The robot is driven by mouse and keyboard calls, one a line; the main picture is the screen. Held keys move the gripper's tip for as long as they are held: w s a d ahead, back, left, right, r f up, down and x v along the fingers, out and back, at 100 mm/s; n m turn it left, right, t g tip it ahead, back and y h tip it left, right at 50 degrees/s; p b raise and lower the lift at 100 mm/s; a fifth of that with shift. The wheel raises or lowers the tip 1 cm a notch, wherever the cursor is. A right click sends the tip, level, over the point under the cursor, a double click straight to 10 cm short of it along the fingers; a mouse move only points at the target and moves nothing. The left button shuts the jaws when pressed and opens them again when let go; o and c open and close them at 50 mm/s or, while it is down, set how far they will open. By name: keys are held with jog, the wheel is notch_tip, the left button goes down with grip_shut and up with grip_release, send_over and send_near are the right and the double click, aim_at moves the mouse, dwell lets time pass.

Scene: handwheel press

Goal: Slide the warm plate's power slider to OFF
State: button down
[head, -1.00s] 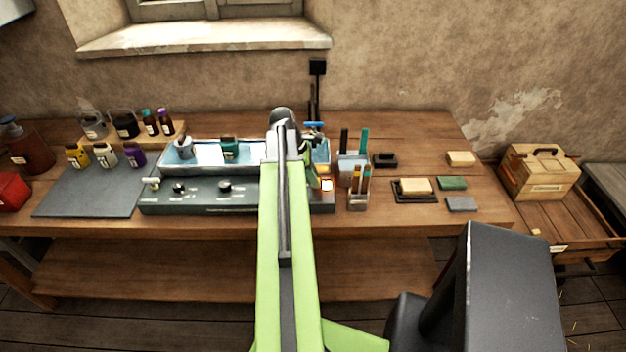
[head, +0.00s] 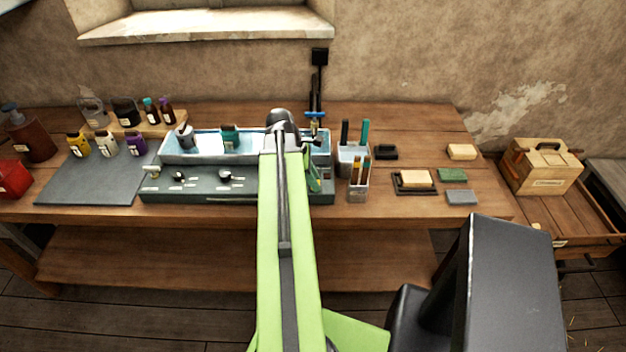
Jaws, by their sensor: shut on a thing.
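The warm plate unit is a long dark grey box (head: 210,197) at the front middle of the bench, with black knobs and a pale one on its front panel. Its power slider lies hidden behind my green arm, so I cannot read its position. My arm reaches forward over the right part of the unit. My gripper (head: 314,180) shows only in part beside the arm, low at the unit's right end. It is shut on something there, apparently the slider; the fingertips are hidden. No orange glow shows at the unit's right end.
Pale blue trays (head: 203,158) holding small bottles stand behind the panel. Pen holders (head: 359,188) stand close to the right. A grey mat (head: 95,182) and several bottles are at left. Sponges and blocks (head: 452,175) lie at right, with a wooden box (head: 545,168) beyond.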

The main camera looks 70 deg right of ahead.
jog(key=c, duration=1.1)
grip_release()
jog(key=shift+s+a, duration=0.25)
jog(key=shift+a, duration=0.05)
jog(key=shift+w, duration=0.1)
jog(key=shift+r, duration=0.1)
jog(key=p+v, duration=1.6)
jog(key=v, duration=0.1)
jog(key=shift+w+r, duration=0.1)
jog(key=shift+r, duration=0.05)
